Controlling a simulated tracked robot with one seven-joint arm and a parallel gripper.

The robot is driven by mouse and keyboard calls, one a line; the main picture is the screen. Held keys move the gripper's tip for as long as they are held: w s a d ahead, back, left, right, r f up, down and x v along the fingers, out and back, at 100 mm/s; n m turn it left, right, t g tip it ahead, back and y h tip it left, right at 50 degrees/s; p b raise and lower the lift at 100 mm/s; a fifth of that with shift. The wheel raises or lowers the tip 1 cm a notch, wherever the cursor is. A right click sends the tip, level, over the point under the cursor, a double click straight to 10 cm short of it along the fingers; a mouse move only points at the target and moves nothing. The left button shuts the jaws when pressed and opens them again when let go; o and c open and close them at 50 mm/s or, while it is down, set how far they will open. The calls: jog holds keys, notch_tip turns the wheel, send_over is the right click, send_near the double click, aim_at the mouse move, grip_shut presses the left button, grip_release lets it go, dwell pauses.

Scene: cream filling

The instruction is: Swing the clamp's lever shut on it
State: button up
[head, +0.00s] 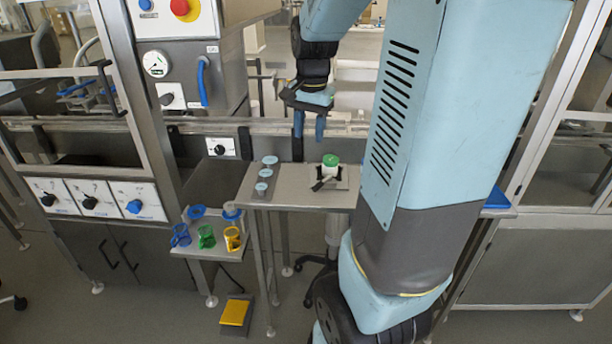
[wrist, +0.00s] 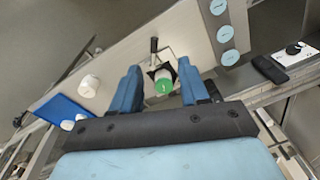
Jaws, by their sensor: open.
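The clamp (head: 317,184) sits on the narrow grey table, with dark jaws around the lower part of a white jar (head: 331,168) with a green lid. The jar stands upright and also shows in the wrist view (wrist: 163,77). The clamp's lever (wrist: 154,46) sticks out from the clamp, away from my gripper in the wrist view; whether it is latched I cannot tell. My gripper (head: 310,128) is open and empty, above and behind the jar in the head view. In the wrist view its blue fingers (wrist: 155,92) are on either side of the jar, apart from it.
Light-blue discs (head: 266,173) lie on the table's left part. A lower shelf holds blue, green and yellow cups (head: 206,236). A white container (wrist: 89,86) and a blue mat (wrist: 60,112) show in the wrist view. A machine rail runs behind the table.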

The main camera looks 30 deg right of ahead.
aim_at(322, 184)
jog(key=w+d+f+m, duration=0.1)
jog(key=f, duration=0.5)
jog(key=w+d+f+m+g, duration=0.1)
jog(key=d+f, duration=0.1)
jog(key=f, duration=0.4)
jog(key=d+f+m, duration=0.1)
jog(key=f, duration=0.5)
jog(key=shift+w+d+f, duration=0.1)
jog(key=shift+w+d, duration=0.3)
jog(key=shift+c, duration=0.3)
grip_shut()
jog(key=shift+w+a, duration=0.1)
jog(key=shift+a, duration=0.05)
